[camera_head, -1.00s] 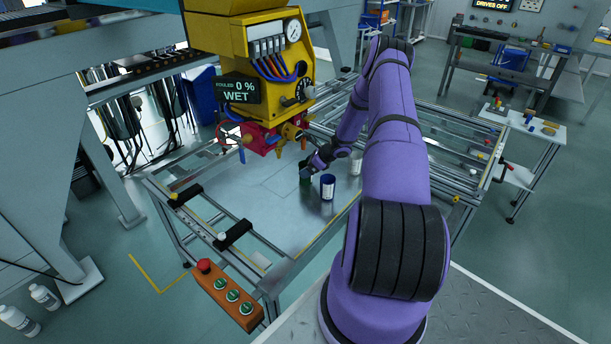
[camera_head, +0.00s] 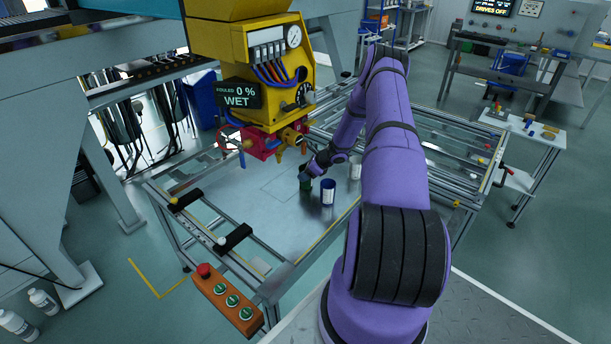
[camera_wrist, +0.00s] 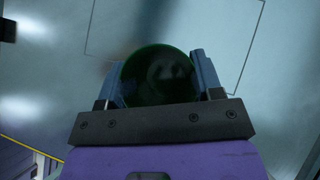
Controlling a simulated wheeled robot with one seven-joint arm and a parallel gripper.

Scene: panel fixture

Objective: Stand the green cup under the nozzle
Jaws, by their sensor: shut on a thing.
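The dark green cup (camera_head: 306,183) is upright at the metal plate, left of a blue cup. My gripper (camera_head: 308,171) is shut on it; whether the cup touches the plate is hard to tell. In the wrist view the round green cup (camera_wrist: 160,76) fills the space between the two fingers of my gripper (camera_wrist: 157,80). The nozzle is on the red and yellow spray head (camera_head: 262,143), above and to the left of the cup. A thin marked rectangle (camera_head: 283,188) lies on the plate left of the cup.
The blue cup (camera_head: 328,192) stands close to the right of the green cup. A white cup (camera_head: 355,168) stands behind it. An orange button box (camera_head: 228,300) is at the front. The plate (camera_head: 270,215) is clear on the left.

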